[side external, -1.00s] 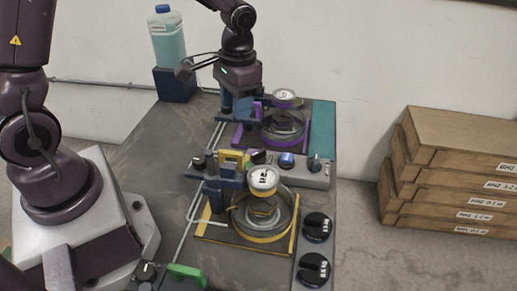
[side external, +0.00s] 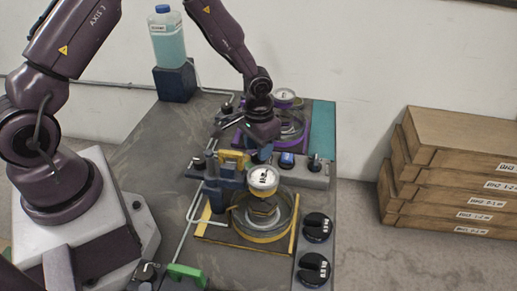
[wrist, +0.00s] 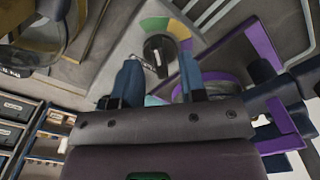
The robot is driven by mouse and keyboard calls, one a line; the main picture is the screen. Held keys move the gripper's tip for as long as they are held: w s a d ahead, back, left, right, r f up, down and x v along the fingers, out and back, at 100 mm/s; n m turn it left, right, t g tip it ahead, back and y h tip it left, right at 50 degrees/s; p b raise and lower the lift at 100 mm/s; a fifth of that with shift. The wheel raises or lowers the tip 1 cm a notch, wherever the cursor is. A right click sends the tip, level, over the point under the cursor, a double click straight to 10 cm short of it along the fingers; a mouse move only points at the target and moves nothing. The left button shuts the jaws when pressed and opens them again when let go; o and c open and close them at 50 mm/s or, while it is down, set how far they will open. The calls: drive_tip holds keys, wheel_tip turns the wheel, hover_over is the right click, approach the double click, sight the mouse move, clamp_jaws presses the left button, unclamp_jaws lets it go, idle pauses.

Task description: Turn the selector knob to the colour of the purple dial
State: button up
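The selector knob (wrist: 157,52) is black with a pale pointer line, and shows in the wrist view in front of my fingers. Green, yellow and purple sectors fan around its far side. In the side view my gripper (side external: 262,153) hangs over the left end of the grey knob panel and hides this knob. In the wrist view my gripper (wrist: 160,80) has its two blue fingers apart with nothing between them. The purple dial (side external: 290,125) sits on a purple-edged base behind my gripper, partly hidden by it. Its purple frame (wrist: 262,55) shows at the wrist view's right.
A yellow-framed dial (side external: 264,210) stands in front. A bottle (side external: 166,38) stands at the back left.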

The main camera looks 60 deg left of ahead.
drive_tip(key=shift+f, duration=0.65)
clamp_jaws()
